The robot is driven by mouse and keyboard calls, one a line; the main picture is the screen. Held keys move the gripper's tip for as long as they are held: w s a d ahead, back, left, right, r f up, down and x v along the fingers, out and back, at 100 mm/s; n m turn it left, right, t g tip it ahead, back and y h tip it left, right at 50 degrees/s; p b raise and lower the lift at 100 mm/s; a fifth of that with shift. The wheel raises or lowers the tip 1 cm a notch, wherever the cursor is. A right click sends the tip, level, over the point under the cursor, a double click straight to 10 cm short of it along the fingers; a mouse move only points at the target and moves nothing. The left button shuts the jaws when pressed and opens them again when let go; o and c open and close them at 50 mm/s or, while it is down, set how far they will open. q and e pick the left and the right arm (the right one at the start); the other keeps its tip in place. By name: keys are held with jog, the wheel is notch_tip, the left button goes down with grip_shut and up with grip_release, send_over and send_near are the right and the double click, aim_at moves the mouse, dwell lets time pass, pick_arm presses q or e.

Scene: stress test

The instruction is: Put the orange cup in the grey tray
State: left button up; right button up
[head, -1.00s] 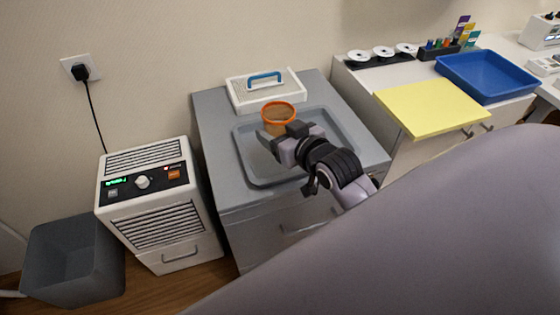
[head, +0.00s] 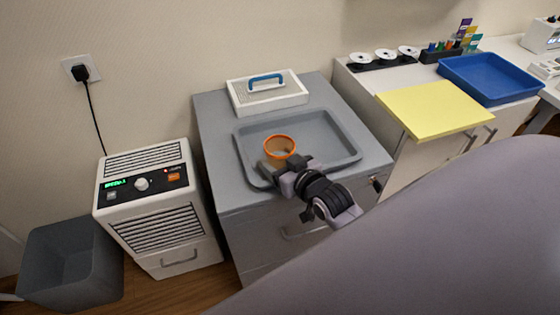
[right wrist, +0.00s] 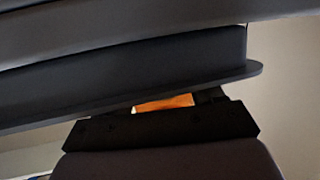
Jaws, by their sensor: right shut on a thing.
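The orange cup (head: 280,146) has a bright rim, stands about upright and shows over the left middle of the grey tray (head: 335,128). Whether its base touches the tray floor I cannot tell. My right gripper (head: 283,164) is shut on the cup from its near side and hides its lower part. In the right wrist view only an orange strip of the cup (right wrist: 163,103) shows between dark shapes. The tray lies on the grey cabinet top, otherwise empty. My left gripper is not in view.
A white box with a blue handle (head: 285,98) stands behind the tray. A white machine (head: 155,215) and a grey bin (head: 72,260) are at the left. A yellow board (head: 435,110) and a blue tray (head: 490,78) lie on the counter at the right.

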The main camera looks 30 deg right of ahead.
jog(key=shift+s+f, duration=0.25)
jog(key=shift+f, duration=0.6)
jog(key=o, duration=1)
jog(key=shift+a+f, duration=0.1)
jog(key=shift+a, duration=0.05)
jog(key=shift+r, duration=0.2)
jog(key=shift+w+r, duration=0.1)
jog(key=shift+r, duration=0.4)
jog(key=v, duration=1.2)
jog(key=shift+s+a+f+n+g+y+p, duration=0.4)
jog(key=shift+s+a+f+g, duration=0.3)
jog(key=shift+s+a+f, duration=0.9)
jog(key=shift+s+a+f+n+g+y+p, duration=0.4)
jog(key=shift+s+a+f+g, duration=0.35)
jog(key=shift+f, duration=1.65)
jog(key=shift+s+a+f+n+g+y+p, duration=0.3)
jog(key=shift+s+a+f+g+p, duration=0.25)
jog(key=shift+s+a+f, duration=1.05)
